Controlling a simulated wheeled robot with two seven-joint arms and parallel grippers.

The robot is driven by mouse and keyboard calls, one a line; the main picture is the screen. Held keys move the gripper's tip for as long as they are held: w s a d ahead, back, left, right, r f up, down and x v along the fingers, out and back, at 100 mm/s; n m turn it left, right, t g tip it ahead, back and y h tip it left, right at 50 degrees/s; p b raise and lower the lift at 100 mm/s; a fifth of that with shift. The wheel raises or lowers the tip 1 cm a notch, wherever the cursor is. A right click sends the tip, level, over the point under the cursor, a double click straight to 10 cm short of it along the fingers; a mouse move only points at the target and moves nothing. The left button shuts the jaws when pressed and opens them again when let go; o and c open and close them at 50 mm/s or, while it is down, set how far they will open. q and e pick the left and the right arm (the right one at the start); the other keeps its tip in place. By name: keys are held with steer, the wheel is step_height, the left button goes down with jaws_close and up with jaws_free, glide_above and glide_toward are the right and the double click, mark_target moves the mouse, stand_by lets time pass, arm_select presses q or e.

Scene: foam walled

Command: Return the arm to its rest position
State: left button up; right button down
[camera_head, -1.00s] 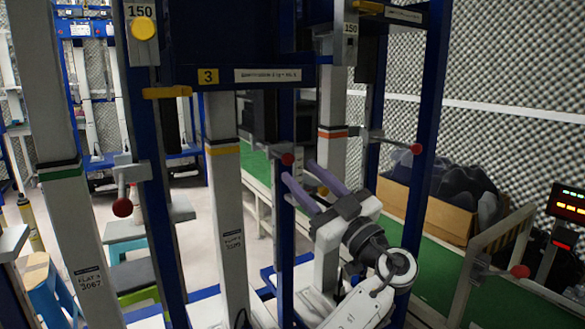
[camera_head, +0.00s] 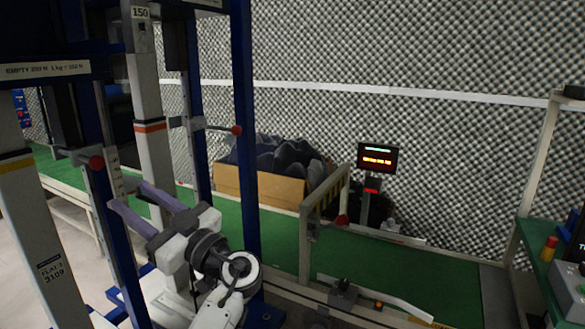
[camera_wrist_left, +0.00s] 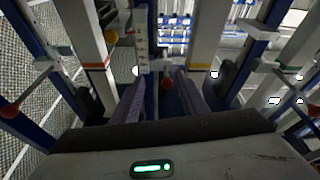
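My left gripper (camera_head: 129,196) reaches in from the bottom of the head view, with its two purple fingers spread and nothing held between them. In the left wrist view the open fingers (camera_wrist_left: 158,88) frame a blue post. A red knob on a lever (camera_head: 96,162) is beyond the fingertips, apart from them in the head view. My right gripper is not in view.
Blue and white rack posts (camera_head: 150,110) stand close around the left arm. Another red knob (camera_head: 236,130) juts from a post. Behind are a green conveyor (camera_head: 280,235), a cardboard box (camera_head: 255,187) of dark foam and a lit display (camera_head: 377,159). A green bench (camera_head: 452,280) stands at right.

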arm_select(q)
steer(key=s+d+f+m+t+h+p, duration=0.1)
steer(key=s+d+f+m+h+p, duration=0.15)
steer(key=f+m+h, duration=0.8)
steer(key=s+d+f+m+t+h+p, duration=0.2)
steer(key=f+m+h+p, duration=0.1)
steer(key=f, duration=1.5)
steer(key=s+d+f+m+g+h+p, duration=0.1)
steer(key=s+d+f+m+h+p, duration=0.25)
steer(key=s+f, duration=0.5)
steer(key=s+d+h, duration=0.3)
steer(key=s+d, duration=0.1)
steer(key=s, duration=0.4)
steer(key=s+d+r+g+h+p, duration=0.1)
steer(key=s+d+h, duration=0.1)
steer(key=s+d, duration=0.3)
steer(key=s, duration=0.2)
steer(key=shift+s+m+h, duration=0.4)
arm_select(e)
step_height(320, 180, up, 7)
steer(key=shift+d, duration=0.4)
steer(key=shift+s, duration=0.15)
